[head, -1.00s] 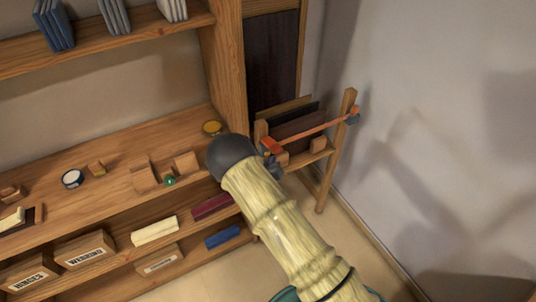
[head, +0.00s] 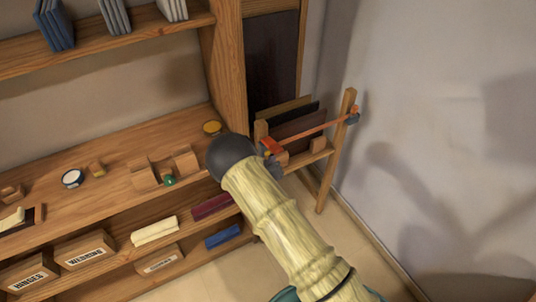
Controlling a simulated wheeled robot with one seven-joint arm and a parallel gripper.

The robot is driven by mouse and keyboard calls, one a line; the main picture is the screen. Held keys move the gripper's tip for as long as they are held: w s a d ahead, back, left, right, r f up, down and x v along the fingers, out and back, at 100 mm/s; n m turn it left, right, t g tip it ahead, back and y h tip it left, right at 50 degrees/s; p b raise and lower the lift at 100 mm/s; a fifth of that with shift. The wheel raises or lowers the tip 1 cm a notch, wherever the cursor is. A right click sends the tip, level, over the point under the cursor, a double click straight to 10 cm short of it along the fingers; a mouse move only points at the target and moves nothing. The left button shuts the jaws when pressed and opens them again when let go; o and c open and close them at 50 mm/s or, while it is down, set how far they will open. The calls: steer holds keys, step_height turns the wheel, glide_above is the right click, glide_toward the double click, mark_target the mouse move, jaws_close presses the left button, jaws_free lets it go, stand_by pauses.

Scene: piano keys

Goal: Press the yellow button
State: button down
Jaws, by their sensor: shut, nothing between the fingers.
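The fingers of my gripper do not show.
The wooden shelf (head: 118,199) holds a round white-topped tin (head: 73,178), wooden blocks (head: 144,174) and a small green ball (head: 170,181). Labelled boxes (head: 85,256) stand below. A wooden rack (head: 325,172) with an orange bar (head: 318,132) stands right of the shelf.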

steer(key=shift+w, duration=0.1)
steer(key=shift+w+a+b, duration=0.2)
steer(key=shift+w+b, duration=0.05)
steer(key=shift+b, duration=0.05)
steer(key=shift+w+a+b, duration=0.3)
steer(key=shift+w, duration=0.1)
stand_by(0.9)
steer(key=shift+s+r, duration=0.1)
steer(key=shift+s+d, duration=0.5)
steer(key=shift+s, duration=0.15)
steer(key=s+d, duration=0.2)
steer(key=s+p, duration=0.1)
steer(key=s, duration=0.1)
steer(key=shift+s+d, duration=0.1)
steer(key=shift+d, duration=0.3)
stand_by(0.3)
stand_by(0.6)
